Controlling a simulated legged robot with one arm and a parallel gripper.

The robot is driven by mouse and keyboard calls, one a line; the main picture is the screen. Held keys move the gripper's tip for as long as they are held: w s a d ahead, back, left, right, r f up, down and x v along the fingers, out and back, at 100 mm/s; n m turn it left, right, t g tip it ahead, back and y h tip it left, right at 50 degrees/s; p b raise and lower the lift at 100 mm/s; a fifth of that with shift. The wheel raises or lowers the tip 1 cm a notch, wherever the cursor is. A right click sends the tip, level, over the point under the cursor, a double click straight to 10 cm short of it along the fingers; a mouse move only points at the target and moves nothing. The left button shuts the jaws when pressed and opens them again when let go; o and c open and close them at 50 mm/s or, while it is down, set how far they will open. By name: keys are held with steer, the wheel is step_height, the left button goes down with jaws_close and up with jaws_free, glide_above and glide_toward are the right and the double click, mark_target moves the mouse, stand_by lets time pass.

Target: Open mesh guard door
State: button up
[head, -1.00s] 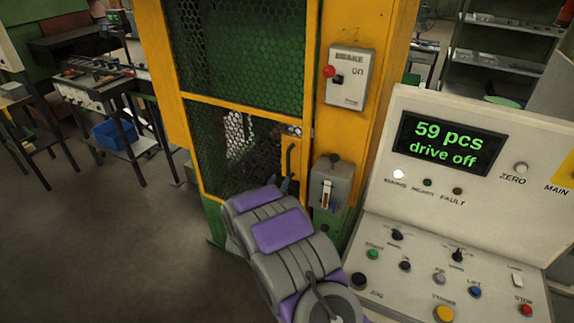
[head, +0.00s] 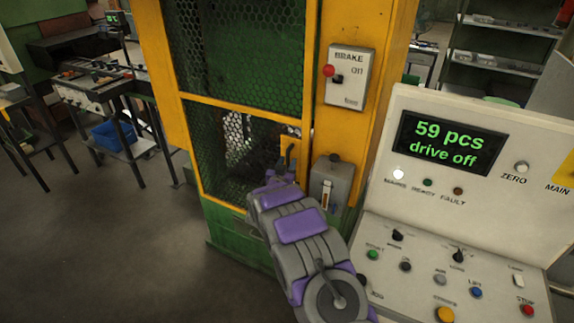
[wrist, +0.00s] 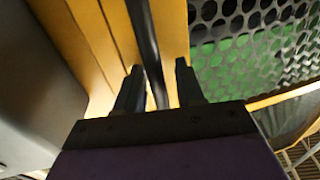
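The mesh guard door (head: 232,150) is the lower mesh panel in a yellow frame on the machine, and looks shut or nearly so. Its dark upright handle (head: 290,157) is at its right side. My gripper (head: 281,174) is at the handle's lower part in the head view, its fingers partly hidden by my arm. In the wrist view the dark handle bar (wrist: 143,35) runs down between the two fingers of my gripper (wrist: 159,72). The fingers are apart, with a gap on the right of the bar; contact on the left is unclear.
A brake box (head: 348,76) with a red knob is on the yellow post. A grey switch box (head: 330,185) stands close right of the handle. The control console (head: 460,190) fills the right, reading "59 pcs drive off". Floor (head: 110,240) at left is clear.

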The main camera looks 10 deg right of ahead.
steer(key=shift+c, duration=0.4)
steer(key=c, duration=0.6)
jaws_close()
steer(key=shift+s, duration=0.1)
